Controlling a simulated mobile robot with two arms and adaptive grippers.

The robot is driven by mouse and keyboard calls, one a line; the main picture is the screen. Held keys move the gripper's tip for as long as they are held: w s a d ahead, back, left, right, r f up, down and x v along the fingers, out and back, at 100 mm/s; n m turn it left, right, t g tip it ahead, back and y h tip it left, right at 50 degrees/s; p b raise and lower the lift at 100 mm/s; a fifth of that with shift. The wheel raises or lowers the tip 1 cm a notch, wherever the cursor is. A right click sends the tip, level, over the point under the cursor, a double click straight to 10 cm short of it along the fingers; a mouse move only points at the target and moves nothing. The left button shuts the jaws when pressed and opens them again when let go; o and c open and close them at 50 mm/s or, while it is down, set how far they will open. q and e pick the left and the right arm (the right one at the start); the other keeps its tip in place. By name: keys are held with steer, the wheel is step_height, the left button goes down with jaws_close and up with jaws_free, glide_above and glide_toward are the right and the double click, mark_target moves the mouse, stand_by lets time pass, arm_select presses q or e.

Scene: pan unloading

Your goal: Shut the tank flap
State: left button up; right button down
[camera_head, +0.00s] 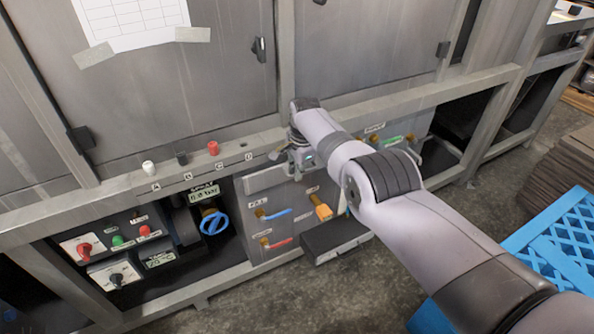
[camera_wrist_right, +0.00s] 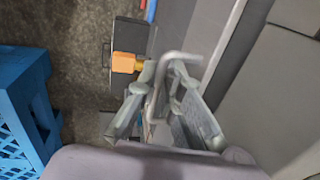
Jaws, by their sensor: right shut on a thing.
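My right gripper (camera_head: 298,162) is at the upper edge of the grey tank front (camera_head: 285,222), under the machine's ledge; my arm partly covers this spot. In the right wrist view, the gripper (camera_wrist_right: 172,97) is shut on a curved grey metal handle (camera_wrist_right: 182,57). The tank flap seems to be the pale grey panel (camera_head: 268,179) at the top of the tank front, beside the gripper. How far it stands open is hard to tell. My left gripper is not in view.
Below the gripper are an orange handle (camera_head: 320,209), blue and red levers, and a dark tray (camera_head: 336,238) jutting out low. A blue crate (camera_head: 560,245) stands at the right. Left are a blue valve wheel (camera_head: 213,222) and switch boxes. Concrete floor lies in front.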

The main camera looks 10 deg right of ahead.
steer(key=c, duration=1.8)
jaws_free()
steer(key=shift+w, duration=0.1)
steer(key=shift+o, duration=0.2)
steer(key=shift+r, duration=0.8)
step_height(320, 180, up, 10)
steer(key=s, duration=0.2)
steer(key=shift+d, duration=0.3)
